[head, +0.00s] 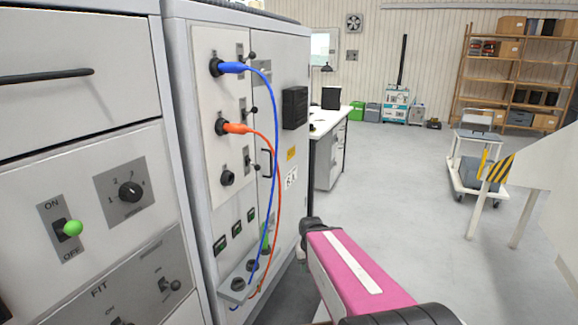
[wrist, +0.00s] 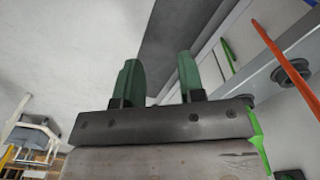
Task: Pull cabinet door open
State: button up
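The grey cabinet door (head: 290,210) is in the head view, left of centre, and looks shut. It carries a black bar handle (head: 266,163), a black box, a yellow label and a marked white label. My pink arm (head: 357,272) reaches in from the bottom right, its dark joint in front of the door's lower right edge. In the wrist view my gripper (wrist: 160,80) has two green fingers, spread apart with nothing between them. The handle cannot be made out in the wrist view, and the gripper is not clear of the arm in the head view.
Blue (head: 273,120) and orange (head: 277,190) cables hang from sockets beside the door and cross in front of it near the handle. Orange cable also shows in the wrist view (wrist: 272,48). A white-topped bench (head: 326,121) stands beyond. Open floor (head: 400,190) lies to the right, with a trolley (head: 475,178).

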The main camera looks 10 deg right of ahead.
jog(key=w+a+r+m+y, duration=0.3)
jog(key=w+m+y, duration=0.1)
jog(key=w+m, duration=0.25)
jog(key=m+t+y, duration=0.6)
jog(key=m+y, duration=0.7)
jog(key=m, duration=0.3)
send_near(271, 164)
jog(key=x, duration=1)
jog(key=shift+w, duration=0.3)
jog(key=shift+d, duration=0.1)
grip_shut()
